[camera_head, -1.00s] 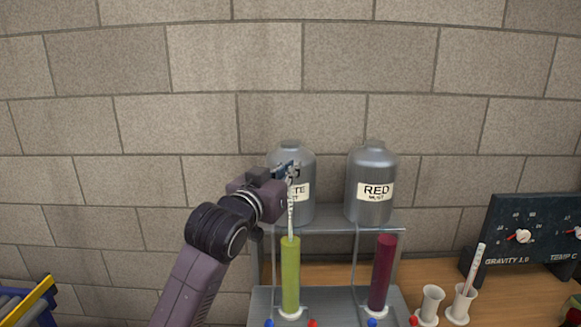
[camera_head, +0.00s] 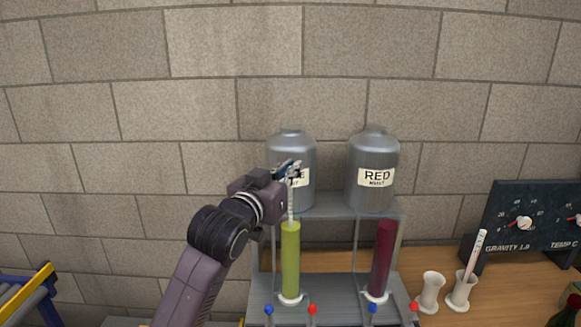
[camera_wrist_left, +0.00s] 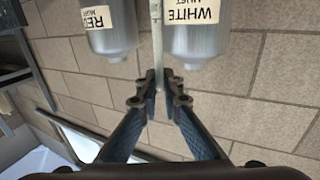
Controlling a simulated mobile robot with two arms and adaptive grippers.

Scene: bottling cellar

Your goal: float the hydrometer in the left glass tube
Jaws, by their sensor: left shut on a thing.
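My left gripper (camera_head: 290,172) is shut on the hydrometer (camera_head: 291,205), a thin pale stem hanging upright below the fingers. In the left wrist view the hydrometer (camera_wrist_left: 157,45) runs between the closed fingertips (camera_wrist_left: 160,88). The left glass tube (camera_head: 290,262) holds yellow-green liquid and stands on a white foot on the grey stand. The hydrometer's lower end is at the tube's mouth, in line with it; I cannot tell how far inside it reaches. The right glass tube (camera_head: 382,258) holds dark red liquid. My right gripper is out of view.
Two grey tanks, the white must tank (camera_head: 292,150) and the red must tank (camera_head: 372,165), sit on the shelf (camera_head: 335,204) close behind the gripper. Blue and red taps line the stand's front. White cups (camera_head: 430,292), a thermometer (camera_head: 474,255) and a dial panel (camera_head: 520,230) are right.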

